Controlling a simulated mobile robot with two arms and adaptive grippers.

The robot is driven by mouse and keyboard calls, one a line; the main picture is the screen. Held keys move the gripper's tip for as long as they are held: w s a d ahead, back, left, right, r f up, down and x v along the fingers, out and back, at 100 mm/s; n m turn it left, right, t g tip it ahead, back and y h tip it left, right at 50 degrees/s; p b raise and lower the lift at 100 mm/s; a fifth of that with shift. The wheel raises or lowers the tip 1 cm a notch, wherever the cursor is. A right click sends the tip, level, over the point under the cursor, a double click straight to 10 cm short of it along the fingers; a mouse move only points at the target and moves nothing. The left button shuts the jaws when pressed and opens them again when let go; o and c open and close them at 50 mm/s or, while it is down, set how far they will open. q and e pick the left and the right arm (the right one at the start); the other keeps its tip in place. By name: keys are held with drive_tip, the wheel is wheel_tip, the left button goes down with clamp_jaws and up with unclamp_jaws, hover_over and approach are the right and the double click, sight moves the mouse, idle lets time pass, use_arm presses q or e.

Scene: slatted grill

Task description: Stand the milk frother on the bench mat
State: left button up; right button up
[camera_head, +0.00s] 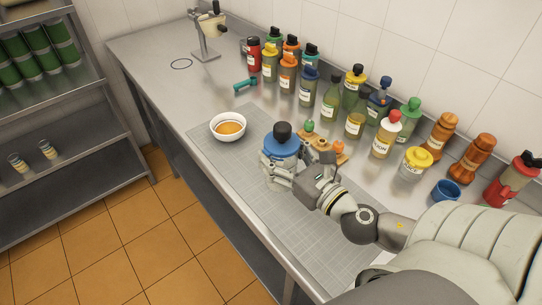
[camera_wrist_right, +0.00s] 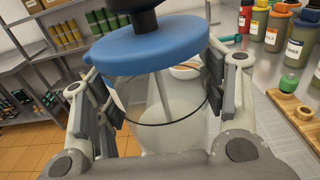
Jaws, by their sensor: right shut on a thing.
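The milk frother (camera_head: 281,147) has a clear body, a blue lid and a black knob on top. My right gripper (camera_head: 280,177) is shut around its body, over the far part of the grey gridded bench mat (camera_head: 262,213). In the right wrist view the frother (camera_wrist_right: 165,45) fills the middle, between the two fingers of the gripper (camera_wrist_right: 160,95). It looks about upright in the head view. Its base is hidden by the gripper there, so I cannot tell whether it touches the mat. My left gripper is not in view.
A white bowl with orange contents (camera_head: 228,127) stands left of the frother. A wooden board (camera_head: 327,153) with small items lies just to the right. Several bottles (camera_head: 355,115) line the wall. A blue cup (camera_head: 446,191) stands further right. The near mat is clear.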

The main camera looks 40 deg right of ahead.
drive_tip(key=shift+w+d+f+b, duration=0.5)
drive_tip(key=shift+w+f, duration=1.1)
drive_tip(key=shift+f, duration=0.25)
drive_tip(key=shift+w+d+f+b, duration=0.55)
drive_tip(key=shift+w+f, duration=1.05)
drive_tip(key=shift+f, duration=0.3)
drive_tip(key=shift+w+d+f+b, duration=0.5)
drive_tip(key=shift+w+f, duration=1.1)
drive_tip(key=shift+f, duration=0.25)
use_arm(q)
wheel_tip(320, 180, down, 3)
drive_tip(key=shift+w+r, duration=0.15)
use_arm(e)
drive_tip(key=shift+f, duration=0.2)
drive_tip(key=o, duration=1.4)
drive_tip(key=shift+c, duration=0.2)
